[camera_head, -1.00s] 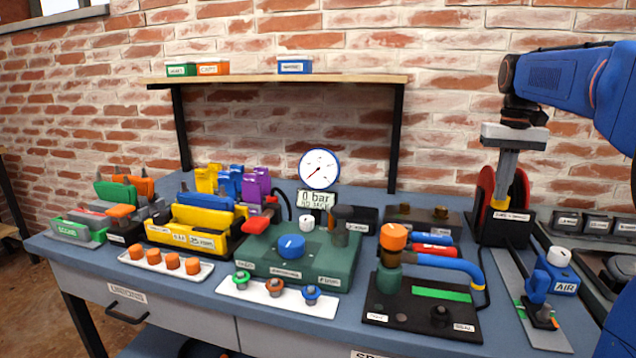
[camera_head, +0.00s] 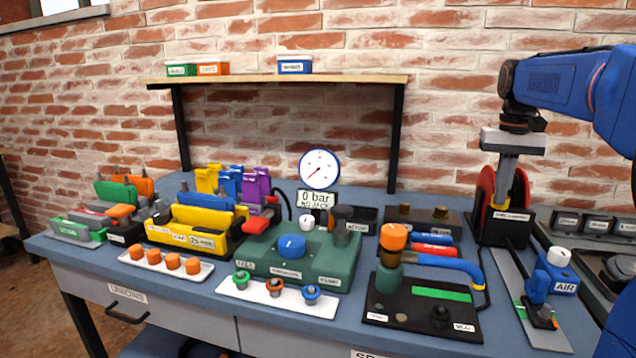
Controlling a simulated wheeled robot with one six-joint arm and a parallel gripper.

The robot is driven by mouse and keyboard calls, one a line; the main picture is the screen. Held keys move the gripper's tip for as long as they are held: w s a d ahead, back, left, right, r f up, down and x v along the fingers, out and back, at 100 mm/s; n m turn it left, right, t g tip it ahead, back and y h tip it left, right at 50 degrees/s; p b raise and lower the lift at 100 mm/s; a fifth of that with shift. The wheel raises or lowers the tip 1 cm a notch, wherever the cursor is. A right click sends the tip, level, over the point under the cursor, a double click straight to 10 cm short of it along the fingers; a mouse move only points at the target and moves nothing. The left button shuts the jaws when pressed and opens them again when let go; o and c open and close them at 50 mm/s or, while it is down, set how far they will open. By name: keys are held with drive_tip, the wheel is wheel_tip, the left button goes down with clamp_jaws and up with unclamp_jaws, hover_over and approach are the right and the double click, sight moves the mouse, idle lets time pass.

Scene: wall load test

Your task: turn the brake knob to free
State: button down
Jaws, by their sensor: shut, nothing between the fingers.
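My gripper (camera_head: 502,186) points down at the right, its grey fingers together in front of the red reel (camera_head: 485,190) on a black stand. A small yellow part (camera_head: 500,200) shows at the fingertips, just above the stand's white label (camera_head: 511,216). I cannot tell whether this yellow part is the brake knob, or whether the fingers touch it. The label is too small to read surely. The fingers hide part of the reel and stand.
A blue AIR valve block (camera_head: 562,280) stands at the front right. A black board (camera_head: 400,330) with an orange-capped post and blue hose lies left of the reel. A green panel (camera_head: 330,262) and gauge (camera_head: 319,170) are further left. The bench is crowded.

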drive_tip(key=shift+s+d, duration=0.3)
drive_tip(key=shift+d, duration=1.1)
idle(0.4)
drive_tip(key=shift+s, duration=0.25)
wheel_tip(320, 180, up, 6)
drive_tip(key=shift+s, duration=0.2)
idle(0.5)
